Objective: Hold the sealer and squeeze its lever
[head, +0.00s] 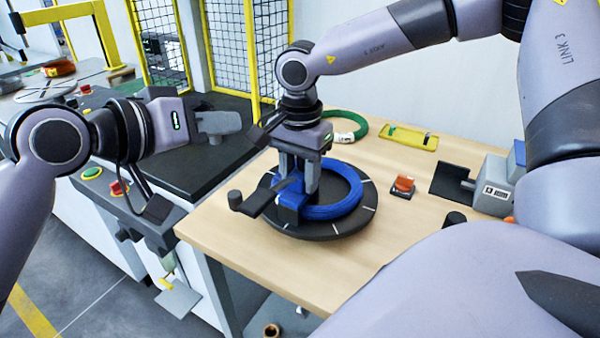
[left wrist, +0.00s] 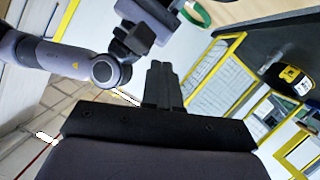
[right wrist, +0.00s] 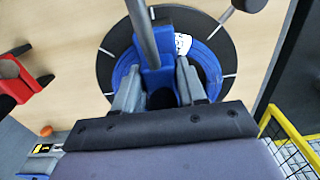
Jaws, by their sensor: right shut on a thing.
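The sealer (head: 291,200) is a blue tool standing at the near left side of the blue coil (head: 347,203). The coil lies flat on a round black turntable (head: 318,229). My right gripper (head: 298,190) points down and is shut on the sealer's blue body. In the right wrist view the sealer (right wrist: 154,78) sits between both fingers, and a grey bar rises from it. Its lower part is hidden. My left gripper (head: 228,123) is away to the left, above the dark bench, apart from the sealer. Its fingers lie together (left wrist: 161,82) with nothing between them.
A green coil (head: 350,127), a yellow tray (head: 409,137), a red-orange item (head: 403,184) and a grey device (head: 494,180) are on the wooden table (head: 220,225). A yellow-framed mesh fence (head: 246,50) stands behind. A black knob (head: 235,197) is at the turntable's left.

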